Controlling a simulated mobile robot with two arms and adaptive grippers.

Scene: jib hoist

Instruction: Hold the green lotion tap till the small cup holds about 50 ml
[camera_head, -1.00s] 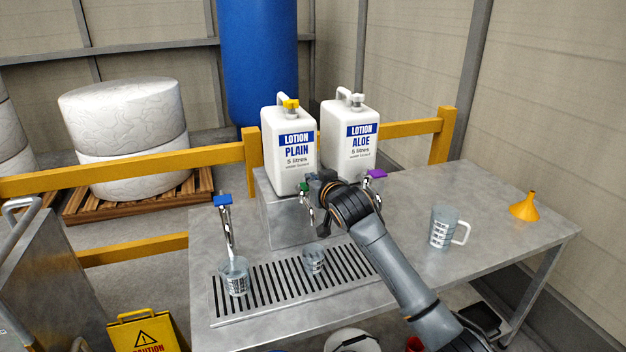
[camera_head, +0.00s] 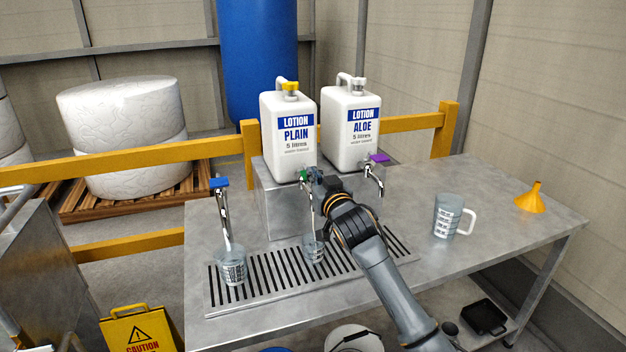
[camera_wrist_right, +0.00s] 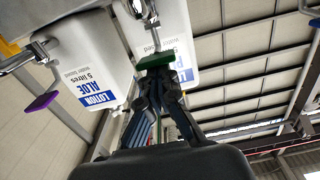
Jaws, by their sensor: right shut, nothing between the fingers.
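The green tap (camera_head: 304,175) sits at the front of the white "LOTION PLAIN" container (camera_head: 287,160). My right gripper (camera_head: 315,175) is shut and empty, with its fingertips at the green tap lever. In the right wrist view the green lever (camera_wrist_right: 157,62) lies right at the tips of the closed fingers (camera_wrist_right: 158,82), apparently touching. A thin pale stream (camera_head: 312,212) runs down from the tap to the small clear cup (camera_head: 313,251). The cup stands upright on the slotted drip tray (camera_head: 378,262); its fill level is too small to read. My left gripper is out of view.
A blue-handled tap (camera_head: 219,184) stands at the left over another clear cup (camera_head: 231,269). A purple tap (camera_head: 379,158) is on the "LOTION ALOE" container (camera_head: 351,148). A clear jug (camera_head: 446,216) and an orange funnel (camera_head: 530,198) stand on the right, with bare tabletop around them.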

